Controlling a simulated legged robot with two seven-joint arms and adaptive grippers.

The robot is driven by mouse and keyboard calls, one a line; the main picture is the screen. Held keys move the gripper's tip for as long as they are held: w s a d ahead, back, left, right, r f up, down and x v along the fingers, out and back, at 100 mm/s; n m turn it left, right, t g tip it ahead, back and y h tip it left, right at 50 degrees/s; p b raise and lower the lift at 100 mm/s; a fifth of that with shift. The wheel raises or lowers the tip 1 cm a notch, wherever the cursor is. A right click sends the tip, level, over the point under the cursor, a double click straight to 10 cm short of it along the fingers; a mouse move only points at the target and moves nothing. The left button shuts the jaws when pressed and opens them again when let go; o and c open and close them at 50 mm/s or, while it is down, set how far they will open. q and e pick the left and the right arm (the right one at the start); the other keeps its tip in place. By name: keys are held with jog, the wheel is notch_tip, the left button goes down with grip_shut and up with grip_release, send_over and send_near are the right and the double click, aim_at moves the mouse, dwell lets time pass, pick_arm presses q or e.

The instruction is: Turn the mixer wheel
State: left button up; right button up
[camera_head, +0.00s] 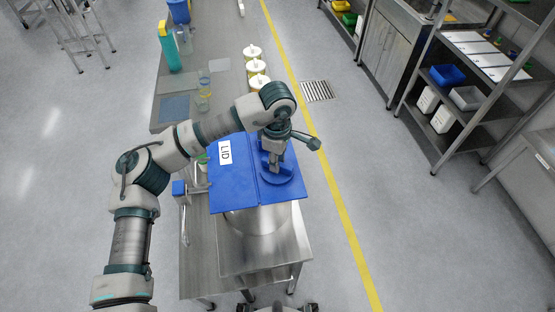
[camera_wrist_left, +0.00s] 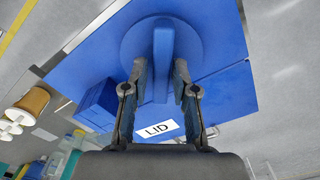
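The blue round wheel (camera_head: 287,178) sits on the right part of the blue lid (camera_head: 235,185), which lies on the steel filler. In the left wrist view the wheel (camera_wrist_left: 191,40) is a flat disc with a straight raised grip bar (camera_wrist_left: 163,60) across it. My left gripper (camera_head: 274,166) points down at the wheel from above. In the left wrist view its fingers (camera_wrist_left: 163,72) stand on either side of the bar, apart, with narrow gaps showing beside it. Contact at the fingertips is hard to make out. My right gripper is not in view.
A white LID label (camera_head: 225,152) is on the lid. Shelving (camera_head: 465,85) stands at the right. The floor beside the yellow line (camera_head: 335,190) is clear.

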pick_arm(q)
jog(key=shift+o, duration=0.5)
jog(key=shift+w, duration=0.1)
jog(key=shift+r, duration=0.3)
notch_tip(320, 180, up, 11)
jog(key=shift+d+r, duration=0.1)
dwell(0.8)
